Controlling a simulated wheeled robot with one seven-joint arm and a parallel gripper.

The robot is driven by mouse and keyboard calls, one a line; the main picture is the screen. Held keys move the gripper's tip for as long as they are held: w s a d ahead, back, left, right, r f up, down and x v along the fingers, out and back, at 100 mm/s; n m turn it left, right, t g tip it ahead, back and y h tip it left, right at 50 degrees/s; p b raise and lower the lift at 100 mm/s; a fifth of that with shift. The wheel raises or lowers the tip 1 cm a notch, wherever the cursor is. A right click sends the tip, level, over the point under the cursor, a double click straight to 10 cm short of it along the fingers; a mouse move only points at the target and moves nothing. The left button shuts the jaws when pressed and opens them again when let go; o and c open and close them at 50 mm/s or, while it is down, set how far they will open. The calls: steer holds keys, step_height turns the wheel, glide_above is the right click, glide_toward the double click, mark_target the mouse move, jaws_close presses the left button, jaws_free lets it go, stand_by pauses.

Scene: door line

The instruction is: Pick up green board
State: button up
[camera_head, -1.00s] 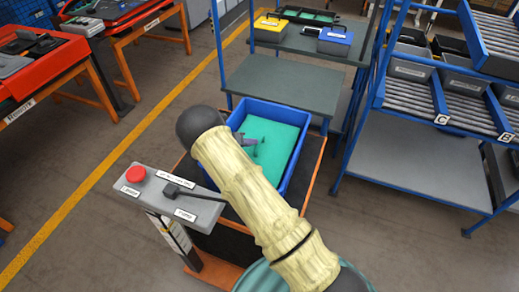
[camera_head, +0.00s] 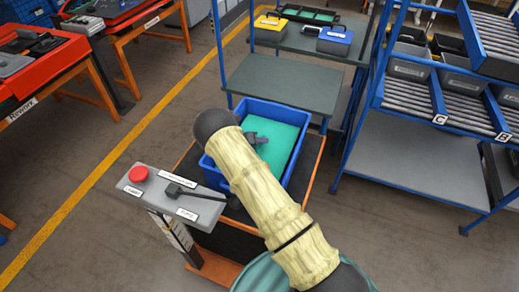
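The green board (camera_head: 284,143) lies in a blue bin (camera_head: 297,168) at the centre of the view. Its left part is hidden behind my arm. Part of my gripper (camera_head: 257,140) shows as a small dark grey shape past the arm, over the board's left side. I cannot tell whether it touches the board. Its fingers are too small and too hidden to show whether they are open or shut.
The bin sits on an orange-edged dark stand (camera_head: 312,160). A control post with a red button (camera_head: 138,174) stands close at left. A grey-topped table (camera_head: 285,82) is behind the bin, and a blue rack (camera_head: 400,150) stands at right.

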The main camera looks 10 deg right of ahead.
steer(key=shift+c, duration=0.4)
jaws_close()
stand_by(1.2)
